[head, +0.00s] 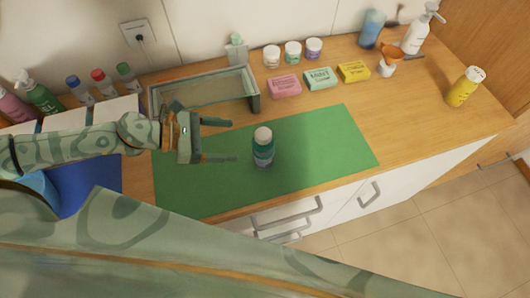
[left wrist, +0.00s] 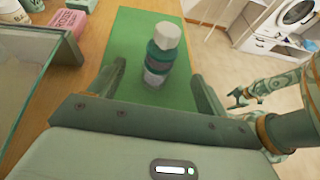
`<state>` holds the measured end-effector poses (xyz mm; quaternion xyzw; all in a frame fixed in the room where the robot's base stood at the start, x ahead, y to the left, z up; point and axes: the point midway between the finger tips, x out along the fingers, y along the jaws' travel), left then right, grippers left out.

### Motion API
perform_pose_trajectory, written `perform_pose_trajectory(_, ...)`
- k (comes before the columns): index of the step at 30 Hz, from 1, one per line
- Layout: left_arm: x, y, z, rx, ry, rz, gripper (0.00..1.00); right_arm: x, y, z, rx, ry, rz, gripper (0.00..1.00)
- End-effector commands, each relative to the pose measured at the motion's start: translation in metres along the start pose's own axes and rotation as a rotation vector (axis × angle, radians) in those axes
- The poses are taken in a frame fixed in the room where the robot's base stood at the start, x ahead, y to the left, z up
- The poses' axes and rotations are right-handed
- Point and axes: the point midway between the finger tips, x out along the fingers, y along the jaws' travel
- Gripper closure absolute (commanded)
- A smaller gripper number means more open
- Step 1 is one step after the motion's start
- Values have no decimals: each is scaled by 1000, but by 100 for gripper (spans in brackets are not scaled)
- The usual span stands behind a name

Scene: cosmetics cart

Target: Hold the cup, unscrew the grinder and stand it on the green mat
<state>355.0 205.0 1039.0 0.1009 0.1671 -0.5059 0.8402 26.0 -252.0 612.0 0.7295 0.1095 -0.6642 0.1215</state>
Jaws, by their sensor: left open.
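A teal bottle-like piece with a white top (head: 263,147) stands upright on the green mat (head: 340,143). In the left wrist view it (left wrist: 160,55) shows a white cap, teal body, greyish band and pale lower end. I cannot tell which part is cup and which is grinder. My left gripper (head: 232,141) is open and empty, low over the mat to the left of it. In the left wrist view its fingers (left wrist: 152,78) point toward the piece, one on each side, apart from it. My right gripper (left wrist: 238,97) shows small at the right; its jaws are unclear.
A glass-sided tray (head: 255,103) stands behind the left gripper. Pink (head: 284,86), mint (head: 320,78) and yellow (head: 354,71) boxes lie behind the mat. A yellow shaker (head: 465,87) stands at the right. The mat's right part is clear.

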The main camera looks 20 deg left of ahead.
Motion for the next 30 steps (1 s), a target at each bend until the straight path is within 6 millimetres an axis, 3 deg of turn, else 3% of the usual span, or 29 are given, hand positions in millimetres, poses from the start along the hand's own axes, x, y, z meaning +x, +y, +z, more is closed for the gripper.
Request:
perform_pose_trajectory(3, 31, 0, 6, 2, -7, 0, 23, -12, 1, -3, 1, 5, 1, 24)
perform_pose_trajectory(9, 65, 0, 2, 0, -3, 0, 23, -17, 2, -4, 3, 7, 2, 24)
perform_pose_trajectory(14, 77, -1, 0, 0, -2, 0, 23, -18, 2, -5, 4, 8, 2, 24)
perform_pose_trajectory(22, 118, -4, -5, -1, -3, 0, 23, -22, 2, -6, 4, 9, 2, 24)
perform_pose_trajectory(30, 124, -4, -7, -1, -1, 0, 23, -22, 2, -6, 5, 10, 2, 24)
